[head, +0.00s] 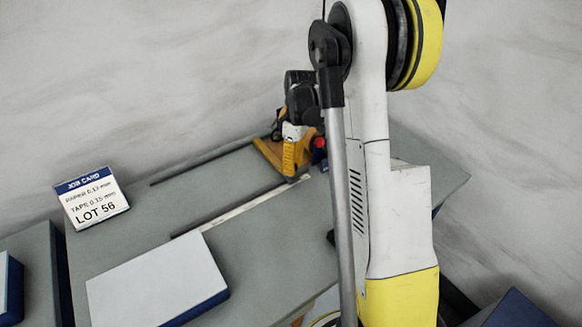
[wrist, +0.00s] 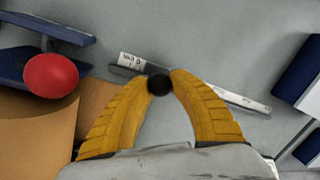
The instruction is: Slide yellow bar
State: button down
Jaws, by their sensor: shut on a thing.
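My gripper (wrist: 159,84) has yellow fingers, with a dark round knob (wrist: 159,85) between their tips in the wrist view. The fingers are shut on this knob. Behind it a thin pale metal strip (wrist: 235,99) with a white printed label (wrist: 130,60) at its left end runs slantwise over the grey surface. In the head view my gripper (head: 291,178) is low over the grey table, at the upper right end of a pale strip (head: 242,208). No separate yellow bar can be made out; the knob is hidden in the head view.
A red ball-shaped knob (wrist: 51,76) stands beside blue parts (wrist: 48,28) at left in the wrist view. In the head view, a job card (head: 91,199) stands at the table's left, and a pale-topped blue block (head: 158,283) lies in front. A dark rail (head: 203,160) runs behind.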

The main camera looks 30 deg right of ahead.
jog(key=c, duration=1.1)
grip_release()
jog(key=shift+c, duration=0.2)
jog(key=shift+r, duration=0.1)
notch_tip(320, 180, up, 12)
jog(key=w+d, duration=0.1)
jog(key=d, duration=0.1)
jog(key=shift+w+f, duration=0.1)
jog(key=shift+f, duration=0.1)
